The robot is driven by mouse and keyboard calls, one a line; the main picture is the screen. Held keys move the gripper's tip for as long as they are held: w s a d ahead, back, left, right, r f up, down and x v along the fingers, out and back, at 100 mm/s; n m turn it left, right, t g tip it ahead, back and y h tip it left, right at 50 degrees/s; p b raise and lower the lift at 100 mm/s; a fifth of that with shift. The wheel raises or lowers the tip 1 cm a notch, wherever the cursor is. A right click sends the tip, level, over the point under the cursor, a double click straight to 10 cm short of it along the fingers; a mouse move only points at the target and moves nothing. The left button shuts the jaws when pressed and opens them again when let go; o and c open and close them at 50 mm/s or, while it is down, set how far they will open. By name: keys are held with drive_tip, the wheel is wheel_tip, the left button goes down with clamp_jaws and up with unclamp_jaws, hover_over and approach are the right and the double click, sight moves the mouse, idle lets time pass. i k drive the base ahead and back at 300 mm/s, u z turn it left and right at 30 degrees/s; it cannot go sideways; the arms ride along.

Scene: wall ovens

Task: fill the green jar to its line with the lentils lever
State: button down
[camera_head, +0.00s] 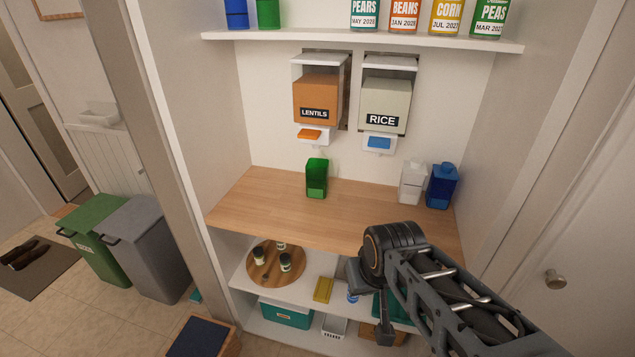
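The lentils dispenser (316,92), orange-brown with a black label, hangs on the alcove's back wall. Its orange lever (311,135) sits on a white block at its base. The green jar (317,182) stands upright on the wooden counter (265,205), below the lentils dispenser. Its fill line and contents are too small to make out. My gripper (372,300) is low at the counter's front, right of the jar and well apart from the jar and lever. It points downward in front of the lower shelf. Its fingers are dark and partly hidden, so their opening is unclear.
The rice dispenser (385,100) with a blue lever (379,143) hangs to the right. A white container (412,183) and a blue container (442,186) stand at the counter's right. Cans line the upper shelf (350,42). The counter left of the jar is clear.

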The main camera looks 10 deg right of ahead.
sight(306, 134)
drive_tip(key=k, duration=0.65)
drive_tip(key=u, duration=0.6)
drive_tip(key=i, duration=1.35)
drive_tip(key=z, duration=0.45)
